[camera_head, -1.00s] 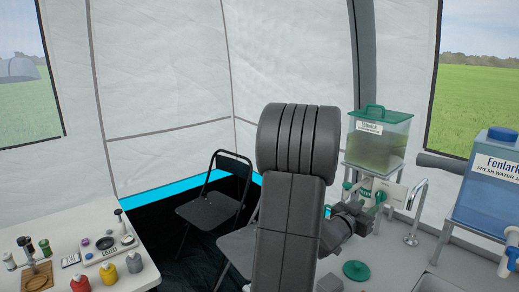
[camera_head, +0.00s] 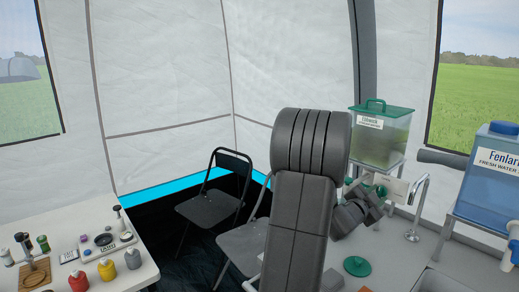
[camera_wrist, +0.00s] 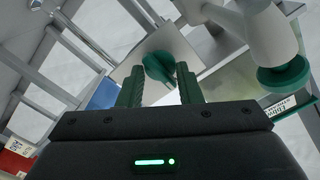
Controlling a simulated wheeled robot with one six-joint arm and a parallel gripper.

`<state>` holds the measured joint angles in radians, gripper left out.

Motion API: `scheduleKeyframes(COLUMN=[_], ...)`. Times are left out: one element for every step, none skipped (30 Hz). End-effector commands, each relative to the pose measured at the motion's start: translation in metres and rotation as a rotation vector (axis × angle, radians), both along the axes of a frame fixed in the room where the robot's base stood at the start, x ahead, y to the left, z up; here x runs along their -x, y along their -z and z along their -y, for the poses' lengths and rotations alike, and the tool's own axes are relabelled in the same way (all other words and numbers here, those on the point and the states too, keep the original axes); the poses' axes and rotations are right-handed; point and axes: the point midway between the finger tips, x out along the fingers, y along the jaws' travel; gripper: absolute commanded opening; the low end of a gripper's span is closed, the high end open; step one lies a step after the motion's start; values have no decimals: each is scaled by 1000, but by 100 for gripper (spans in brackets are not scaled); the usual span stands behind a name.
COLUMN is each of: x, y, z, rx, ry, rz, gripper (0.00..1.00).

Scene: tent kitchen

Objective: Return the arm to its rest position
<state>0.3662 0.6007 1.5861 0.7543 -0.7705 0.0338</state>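My arm rises in the middle of the head view, with my gripper (camera_head: 375,192) at the right of it, in front of the clear dispenser with the green lid (camera_head: 382,135). In the wrist view my gripper (camera_wrist: 160,84) shows two green fingers standing apart, with nothing clearly held between them. A dark green knob-like part (camera_wrist: 160,66) on a pale plate shows beyond the fingertips; the distance to it is hard to judge. My arm hides part of the counter and a chair.
A green round lid (camera_head: 357,266) lies on the right counter, near a metal tap (camera_head: 417,210) and a blue water container (camera_head: 488,180). Black folding chairs (camera_head: 215,205) stand behind my arm. A white table (camera_head: 60,225) at left holds bottles and a scale.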

Motion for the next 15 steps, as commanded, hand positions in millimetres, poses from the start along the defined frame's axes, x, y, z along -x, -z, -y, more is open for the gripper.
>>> scheduleKeyframes(x=[0,0,0,0,0,0,0,0,0,0,0,0,0,0,0], y=[1,1,1,1,1,0,0,0,0,0,0,0,0,0,0], z=[0,0,0,0,0,0,0,0,0,0,0,0,0,0,0], rx=[-25,-42,-61,-75,-88,-103,-112,-122,-133,-139,-144,-150,-153,-155,-157], ry=[1,1,1,1,1,1,1,1,1,1,1,1,1,1,1], rz=[31,50,73,89,104,123,134,145,156,164,170,176,180,183,185], gripper=[32,32,32,32,32,32,32,32,32,32,32,32,32,32,32])
